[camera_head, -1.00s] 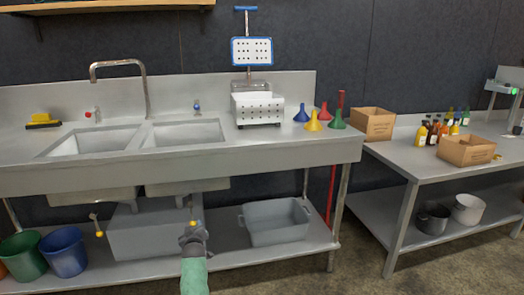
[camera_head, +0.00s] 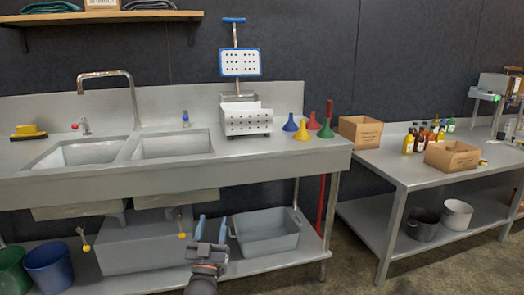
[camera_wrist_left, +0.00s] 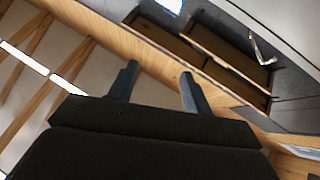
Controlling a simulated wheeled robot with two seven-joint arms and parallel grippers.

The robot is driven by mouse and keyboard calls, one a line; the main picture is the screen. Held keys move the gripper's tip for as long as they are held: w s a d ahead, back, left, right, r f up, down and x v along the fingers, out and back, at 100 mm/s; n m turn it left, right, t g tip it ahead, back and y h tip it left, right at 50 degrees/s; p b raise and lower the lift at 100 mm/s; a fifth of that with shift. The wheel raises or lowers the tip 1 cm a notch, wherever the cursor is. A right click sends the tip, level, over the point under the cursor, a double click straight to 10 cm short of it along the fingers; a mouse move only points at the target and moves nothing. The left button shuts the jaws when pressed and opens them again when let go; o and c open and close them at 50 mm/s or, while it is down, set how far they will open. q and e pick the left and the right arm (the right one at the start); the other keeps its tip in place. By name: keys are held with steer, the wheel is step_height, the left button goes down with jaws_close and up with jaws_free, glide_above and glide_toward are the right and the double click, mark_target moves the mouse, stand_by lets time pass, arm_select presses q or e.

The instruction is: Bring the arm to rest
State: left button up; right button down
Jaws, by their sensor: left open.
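My left gripper (camera_head: 211,231) is low in the head view, in front of the lower shelf of the sink bench (camera_head: 300,158). Its two bluish fingers point up and stand apart, with nothing between them. In the left wrist view the gripper (camera_wrist_left: 158,84) also shows open and empty, with the dark wrist body below it. No object touches the fingers in either view. My right gripper is in neither view.
A grey tub (camera_head: 266,234) sits close to the gripper's right on the lower shelf. A side table (camera_head: 405,175) with bottles and boxes stands at right.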

arm_select(q)
steer(key=s+d+f+m+g+h, duration=0.1)
steer(key=s+d+f+g+h, duration=0.3)
steer(key=s+f, duration=0.85)
steer(key=s+d+f+g, duration=0.2)
steer(key=s+d+f, duration=0.4)
steer(key=s+f, duration=0.65)
steer(key=s+a+r+g+y+p, duration=0.2)
steer(key=s+a+r+g+p, duration=0.2)
steer(key=p, duration=0.7)
steer(key=s+a+r+g+y+p, duration=0.2)
steer(key=s+a+r+g+p, duration=0.3)
steer(key=s+r+g+p, duration=0.4)
steer(key=s+g+p, duration=0.2)
steer(key=s+g, duration=0.2)
steer(key=s, duration=0.2)
steer(key=shift+s+a+y, duration=0.3)
steer(key=shift+y, duration=0.1)
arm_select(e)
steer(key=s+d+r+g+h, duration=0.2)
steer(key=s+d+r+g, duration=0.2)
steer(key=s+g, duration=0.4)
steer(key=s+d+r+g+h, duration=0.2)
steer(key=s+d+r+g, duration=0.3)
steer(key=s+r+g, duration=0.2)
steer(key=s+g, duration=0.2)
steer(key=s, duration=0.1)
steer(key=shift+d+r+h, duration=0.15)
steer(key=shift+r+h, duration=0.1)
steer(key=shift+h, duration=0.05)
